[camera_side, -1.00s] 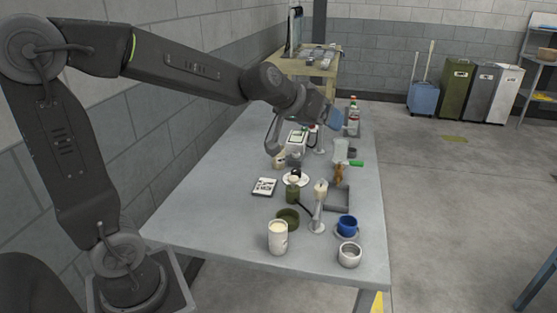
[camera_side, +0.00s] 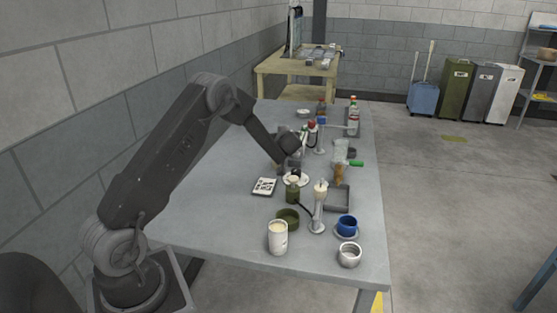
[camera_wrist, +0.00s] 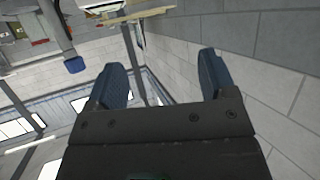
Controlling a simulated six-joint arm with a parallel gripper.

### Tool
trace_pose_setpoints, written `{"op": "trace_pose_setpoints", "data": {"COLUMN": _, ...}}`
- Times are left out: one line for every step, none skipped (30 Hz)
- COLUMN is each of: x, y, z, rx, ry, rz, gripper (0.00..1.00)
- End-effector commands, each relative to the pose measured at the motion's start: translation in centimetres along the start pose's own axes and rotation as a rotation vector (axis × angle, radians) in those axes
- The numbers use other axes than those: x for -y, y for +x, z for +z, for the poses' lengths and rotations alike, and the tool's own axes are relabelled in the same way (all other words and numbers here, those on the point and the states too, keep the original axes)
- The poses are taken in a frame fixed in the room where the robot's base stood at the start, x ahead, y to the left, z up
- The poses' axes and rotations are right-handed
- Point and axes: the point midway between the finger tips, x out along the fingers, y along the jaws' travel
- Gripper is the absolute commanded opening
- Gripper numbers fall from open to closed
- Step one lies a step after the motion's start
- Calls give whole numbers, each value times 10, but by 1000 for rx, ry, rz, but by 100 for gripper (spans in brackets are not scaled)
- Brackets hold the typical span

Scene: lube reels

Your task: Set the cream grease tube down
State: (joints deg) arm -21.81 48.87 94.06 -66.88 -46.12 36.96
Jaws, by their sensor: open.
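I cannot pick out the cream grease tube for certain. A pale cylinder with a cream top (camera_side: 278,238) stands upright at the near end of the grey table (camera_side: 215,215), and a smaller cream-topped piece (camera_side: 321,188) sits on a metal stand. My gripper (camera_wrist: 160,75) is open in the wrist view, its two blue fingertips wide apart with nothing between them.
Bottles (camera_side: 353,119) stand farther back. The table's left front is clear.

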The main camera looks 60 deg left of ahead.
Motion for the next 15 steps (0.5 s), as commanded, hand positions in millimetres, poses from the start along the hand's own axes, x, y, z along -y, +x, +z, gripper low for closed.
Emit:
{"op": "trace_pose_setpoints", "data": {"x": 0, "y": 4, "z": 9, "rx": 2, "ry": 2, "rz": -1, "gripper": 77}}
{"op": "trace_pose_setpoints", "data": {"x": 0, "y": 6, "z": 13, "rx": 2, "ry": 2, "rz": -1, "gripper": 77}}
{"op": "trace_pose_setpoints", "data": {"x": 0, "y": 7, "z": 17, "rx": 1, "ry": 2, "rz": 0, "gripper": 77}}
{"op": "trace_pose_setpoints", "data": {"x": 0, "y": 8, "z": 20, "rx": 0, "ry": 1, "rz": 0, "gripper": 77}}
{"op": "trace_pose_setpoints", "data": {"x": 0, "y": 9, "z": 22, "rx": 0, "ry": 0, "rz": 0, "gripper": 77}}
{"op": "trace_pose_setpoints", "data": {"x": 0, "y": 10, "z": 25, "rx": 0, "ry": 0, "rz": 0, "gripper": 77}}
{"op": "trace_pose_setpoints", "data": {"x": 0, "y": 11, "z": 26, "rx": 0, "ry": 0, "rz": 1, "gripper": 77}}
{"op": "trace_pose_setpoints", "data": {"x": 0, "y": 11, "z": 27, "rx": 0, "ry": 0, "rz": 1, "gripper": 77}}
{"op": "trace_pose_setpoints", "data": {"x": 0, "y": 12, "z": 30, "rx": 0, "ry": 1, "rz": 1, "gripper": 77}}
{"op": "trace_pose_setpoints", "data": {"x": 0, "y": 13, "z": 32, "rx": 0, "ry": 1, "rz": 1, "gripper": 77}}
{"op": "trace_pose_setpoints", "data": {"x": 0, "y": 14, "z": 36, "rx": 1, "ry": 2, "rz": 1, "gripper": 77}}
{"op": "trace_pose_setpoints", "data": {"x": 0, "y": 18, "z": 41, "rx": 2, "ry": 0, "rz": 0, "gripper": 77}}
{"op": "trace_pose_setpoints", "data": {"x": 0, "y": 24, "z": 38, "rx": 0, "ry": -3, "rz": -1, "gripper": 77}}
{"op": "trace_pose_setpoints", "data": {"x": 0, "y": 29, "z": 38, "rx": 0, "ry": -3, "rz": -1, "gripper": 77}}
{"op": "trace_pose_setpoints", "data": {"x": 0, "y": 36, "z": 38, "rx": 0, "ry": -2, "rz": 0, "gripper": 77}}
